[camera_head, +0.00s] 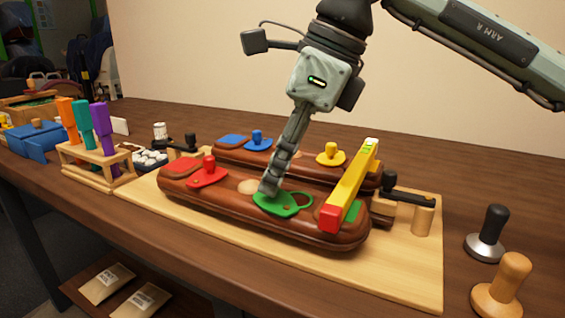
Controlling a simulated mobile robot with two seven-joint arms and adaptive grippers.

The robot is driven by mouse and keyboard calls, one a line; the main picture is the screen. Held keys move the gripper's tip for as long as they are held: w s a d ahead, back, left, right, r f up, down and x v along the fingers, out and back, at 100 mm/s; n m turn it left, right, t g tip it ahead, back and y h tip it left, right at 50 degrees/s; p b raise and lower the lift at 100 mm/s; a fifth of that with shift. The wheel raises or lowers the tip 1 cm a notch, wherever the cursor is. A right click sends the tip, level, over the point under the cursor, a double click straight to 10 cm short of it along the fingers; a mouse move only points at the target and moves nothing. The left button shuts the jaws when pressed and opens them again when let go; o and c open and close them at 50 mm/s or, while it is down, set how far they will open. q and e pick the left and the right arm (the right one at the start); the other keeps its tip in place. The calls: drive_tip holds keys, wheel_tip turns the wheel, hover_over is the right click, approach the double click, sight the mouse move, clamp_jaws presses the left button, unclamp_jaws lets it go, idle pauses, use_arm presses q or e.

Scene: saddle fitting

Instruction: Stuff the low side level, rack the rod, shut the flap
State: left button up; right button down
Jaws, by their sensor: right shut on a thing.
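Two brown padded saddle panels lie side by side, the front panel (225,203) nearer me and the rear panel (292,163) behind. The front panel carries a red flap (208,178) with a knob and a green flap (287,207). My right gripper (268,190) reaches down from above and is shut at the green flap, apparently on its knob, which the fingers hide. A yellow level (352,185) with a red near end lies across both panels at the right; its bubble is too small to read. Orange, teal and purple rods (102,122) stand in a wooden rack (97,165). My left gripper is out of view.
Blue (257,142) and yellow (331,155) knobbed flaps sit on the rear panel. A light board (400,275) lies underneath. A black-handled tool (487,235) and a wooden-handled one (502,287) stand at right. White pieces (150,160) and a blue box (35,138) are at left.

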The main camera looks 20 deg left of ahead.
drive_tip(key=n, duration=0.1)
drive_tip(key=n+g+p, duration=0.1)
drive_tip(key=n, duration=0.1)
drive_tip(key=s+n, duration=0.1)
drive_tip(key=shift+a+r+n+g+h+p, duration=0.15)
drive_tip(key=shift+a+n+g+h+p, duration=0.15)
drive_tip(key=shift+a, duration=0.1)
use_arm(q)
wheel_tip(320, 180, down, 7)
drive_tip(key=p, duration=0.1)
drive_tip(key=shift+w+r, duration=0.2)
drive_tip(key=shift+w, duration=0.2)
use_arm(e)
drive_tip(key=shift+s+a+n+g+h, duration=0.1)
drive_tip(key=shift+s+n+g+h, duration=0.15)
drive_tip(key=shift+n, duration=0.7)
drive_tip(key=shift+s+n+g+h, duration=0.15)
drive_tip(key=shift+n+g+h, duration=0.15)
drive_tip(key=shift+n, duration=0.65)
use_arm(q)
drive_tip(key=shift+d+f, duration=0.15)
use_arm(e)
drive_tip(key=c, duration=1.5)
unclamp_jaws()
drive_tip(key=v, duration=1.1)
drive_tip(key=shift+w+r, duration=0.1)
drive_tip(key=shift+r, duration=0.25)
